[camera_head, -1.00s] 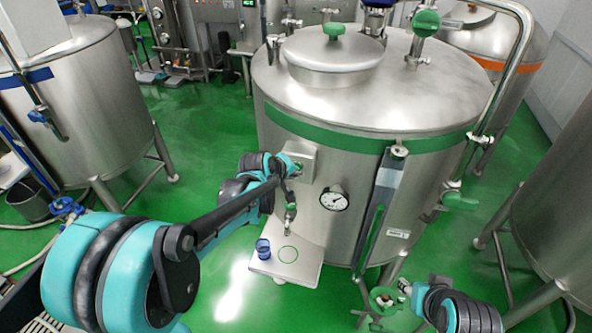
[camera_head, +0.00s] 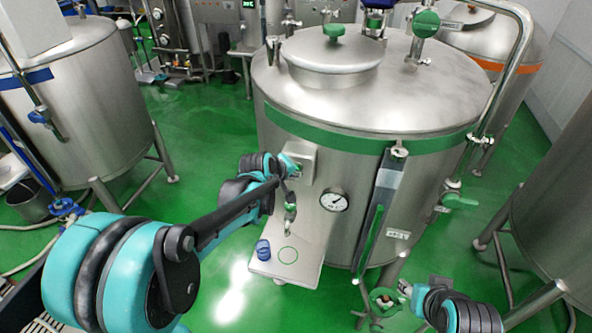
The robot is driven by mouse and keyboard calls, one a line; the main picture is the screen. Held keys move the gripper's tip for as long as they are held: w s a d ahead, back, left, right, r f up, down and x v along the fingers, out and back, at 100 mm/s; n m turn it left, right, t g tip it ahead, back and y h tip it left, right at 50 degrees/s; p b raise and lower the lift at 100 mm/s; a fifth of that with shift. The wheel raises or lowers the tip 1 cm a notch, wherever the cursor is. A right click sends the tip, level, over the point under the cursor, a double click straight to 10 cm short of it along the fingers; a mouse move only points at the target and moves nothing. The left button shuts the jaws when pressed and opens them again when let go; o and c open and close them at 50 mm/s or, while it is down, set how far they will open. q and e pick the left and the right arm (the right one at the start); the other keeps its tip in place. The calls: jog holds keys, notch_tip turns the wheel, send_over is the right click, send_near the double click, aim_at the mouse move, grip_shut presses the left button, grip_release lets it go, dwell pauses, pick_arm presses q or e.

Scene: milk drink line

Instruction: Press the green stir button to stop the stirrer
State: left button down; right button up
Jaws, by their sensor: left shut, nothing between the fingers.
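A steel tank (camera_head: 400,92) with a green band stands in the middle. A small grey control box (camera_head: 303,160) is fixed to its front left. My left gripper (camera_head: 297,172) is shut and empty, with its tip at the front of this box. The green stir button itself cannot be made out; the gripper and wrist cover that part of the box. I cannot tell whether the fingertips touch the button. My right gripper (camera_head: 402,289) is low at the right, near a green valve wheel under the tank; its fingers are too small to judge.
A round gauge (camera_head: 334,201) and a tall level tube (camera_head: 375,215) are on the tank front. Below, a small steel shelf (camera_head: 300,270) holds a blue cup (camera_head: 263,249) beside a green ring mark. Other tanks stand left and right.

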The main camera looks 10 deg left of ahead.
dwell(0.4)
pick_arm(q)
jog(key=shift+w, duration=0.45)
jog(key=shift+w, duration=0.2)
dwell(0.4)
jog(key=shift+s, duration=0.7)
jog(key=s, duration=0.6)
jog(key=shift+a, duration=0.15)
dwell(0.3)
